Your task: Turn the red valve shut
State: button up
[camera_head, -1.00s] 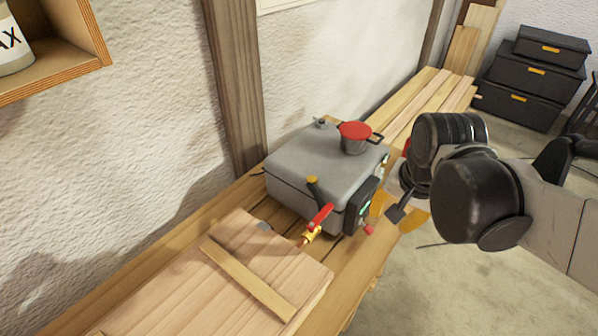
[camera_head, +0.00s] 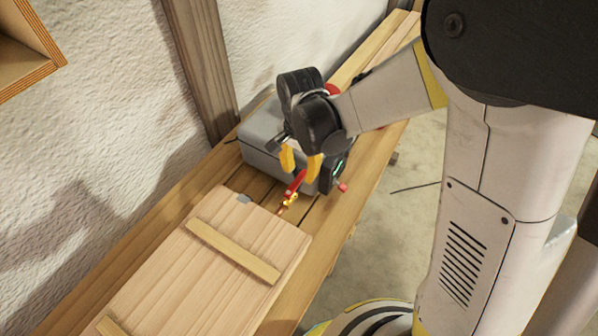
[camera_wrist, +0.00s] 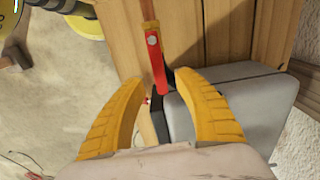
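The red valve (camera_head: 296,183) is a red lever on a brass fitting (camera_head: 289,200) at the front of the grey steam box (camera_head: 262,141). In the wrist view the red lever (camera_wrist: 155,62) points down the picture, just beyond the gap between the fingers. My gripper (camera_head: 301,161) has yellow fingers and is over the front of the box, close to the lever. In the wrist view its fingers (camera_wrist: 148,88) are wide apart with nothing between them. I cannot tell its exact height above the lever.
A wooden lid-like panel (camera_head: 203,268) with cross battens lies on the bench left of the valve. A small red knob (camera_head: 342,187) sticks out at the box's front right. A wooden post (camera_head: 203,75) and wall stand behind.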

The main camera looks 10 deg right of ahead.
jog(key=shift+f, duration=1.05)
jog(key=shift+c, duration=0.4)
grip_shut()
